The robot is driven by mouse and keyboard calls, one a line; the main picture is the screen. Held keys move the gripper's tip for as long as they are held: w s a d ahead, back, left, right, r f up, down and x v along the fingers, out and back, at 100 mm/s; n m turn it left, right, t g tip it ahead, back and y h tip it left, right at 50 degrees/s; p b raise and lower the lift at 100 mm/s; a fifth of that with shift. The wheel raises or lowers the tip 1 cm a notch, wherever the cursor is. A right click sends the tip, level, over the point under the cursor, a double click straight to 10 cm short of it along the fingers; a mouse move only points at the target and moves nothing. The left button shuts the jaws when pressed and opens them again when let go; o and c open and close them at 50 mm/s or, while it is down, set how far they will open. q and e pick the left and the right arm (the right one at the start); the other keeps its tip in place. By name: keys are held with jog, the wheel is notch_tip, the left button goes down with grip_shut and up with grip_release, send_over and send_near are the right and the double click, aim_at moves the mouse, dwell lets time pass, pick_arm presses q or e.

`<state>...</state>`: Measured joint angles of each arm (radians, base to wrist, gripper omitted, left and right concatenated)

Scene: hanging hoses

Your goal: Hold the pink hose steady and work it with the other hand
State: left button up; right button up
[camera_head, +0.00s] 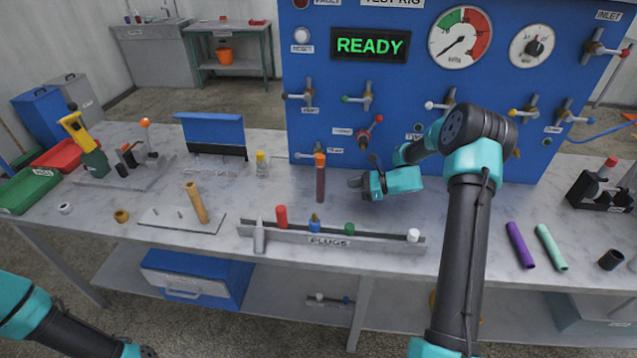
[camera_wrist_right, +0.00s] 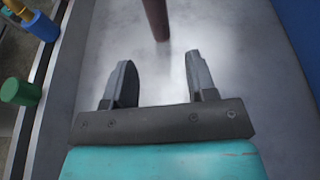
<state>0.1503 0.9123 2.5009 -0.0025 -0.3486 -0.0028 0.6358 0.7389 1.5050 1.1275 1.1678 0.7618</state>
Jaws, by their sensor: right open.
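A dull reddish-pink hose (camera_head: 320,182) with an orange upper end stands out below the blue panel, above the marble bench; whether its lower end touches the bench I cannot tell. Its dark red length also shows at the top of the right wrist view (camera_wrist_right: 157,18). My right gripper (camera_head: 354,182) is just right of the hose, fingers pointing at it. In the right wrist view the two fingers (camera_wrist_right: 157,78) are apart with nothing between them, and the hose is beyond their tips. My left gripper (camera_head: 147,351) barely shows at the bottom edge, its fingers mostly cut off.
A grey plug rail (camera_head: 330,240) with coloured plugs runs along the front of the bench. A purple hose (camera_head: 520,245) and a mint hose (camera_head: 551,247) lie at right. The blue test panel (camera_head: 330,100) with valves rises behind. A tan rod (camera_head: 197,203) leans on a plate at left.

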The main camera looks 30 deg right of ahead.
aim_at(323, 194)
jog(key=shift+a, duration=0.2)
jog(key=shift+x, duration=5)
jog(key=c, duration=0.6)
jog(key=shift+c, duration=0.2)
